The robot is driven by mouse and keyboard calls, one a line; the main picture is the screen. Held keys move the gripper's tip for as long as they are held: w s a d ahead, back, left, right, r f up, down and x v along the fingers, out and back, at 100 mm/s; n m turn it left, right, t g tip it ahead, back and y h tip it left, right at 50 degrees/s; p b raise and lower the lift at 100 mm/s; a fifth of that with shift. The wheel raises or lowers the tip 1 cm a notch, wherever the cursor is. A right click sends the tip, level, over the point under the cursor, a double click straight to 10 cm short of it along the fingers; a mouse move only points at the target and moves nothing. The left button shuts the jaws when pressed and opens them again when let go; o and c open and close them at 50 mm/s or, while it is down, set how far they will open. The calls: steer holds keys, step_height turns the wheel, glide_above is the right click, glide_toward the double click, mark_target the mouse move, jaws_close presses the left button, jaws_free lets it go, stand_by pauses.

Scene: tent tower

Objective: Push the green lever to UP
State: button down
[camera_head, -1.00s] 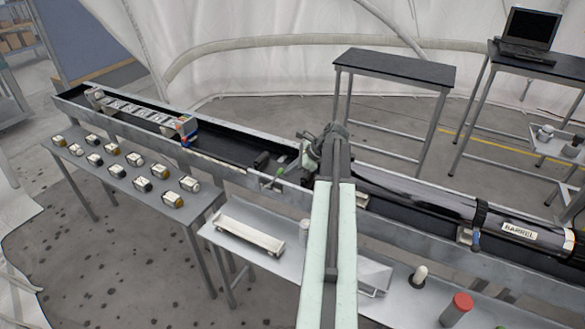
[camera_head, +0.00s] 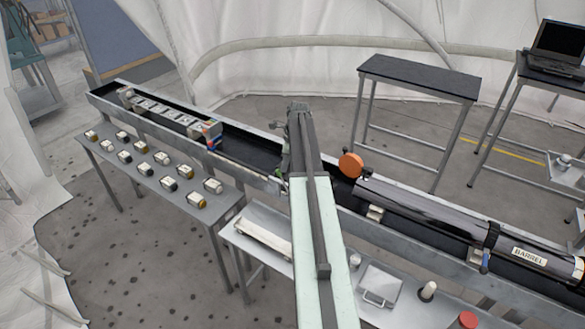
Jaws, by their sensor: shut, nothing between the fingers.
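I cannot make out the green lever for certain. The spot on the long metal trough (camera_head: 240,172) where small green parts stood is now largely behind my arm. My gripper (camera_head: 284,158) shows only in part, as a grey-green piece at the left edge of my arm's far end, over the trough. It is shut and holds nothing that I can see. Its fingertips are mostly hidden, and I cannot tell whether it touches anything.
A block rack (camera_head: 165,110) sits in the trough at left. A side table (camera_head: 418,77) is behind.

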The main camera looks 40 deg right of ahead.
steer(key=shift+w+a+f+b, duration=0.15)
steer(key=shift+w+a+b, duration=0.05)
steer(key=shift+w, duration=0.4)
steer(key=shift+w+a+f+b, duration=0.15)
steer(key=shift+w+b, duration=0.05)
steer(key=shift+w, duration=0.35)
steer(key=shift+w+a, duration=0.15)
steer(key=shift+w, duration=0.1)
steer(key=shift+s+r, duration=0.1)
steer(key=w+d+r+p, duration=0.1)
steer(key=d+r+p, duration=0.2)
steer(key=r+p, duration=0.8)
steer(key=shift+d+p, duration=0.2)
steer(key=shift+p, duration=0.1)
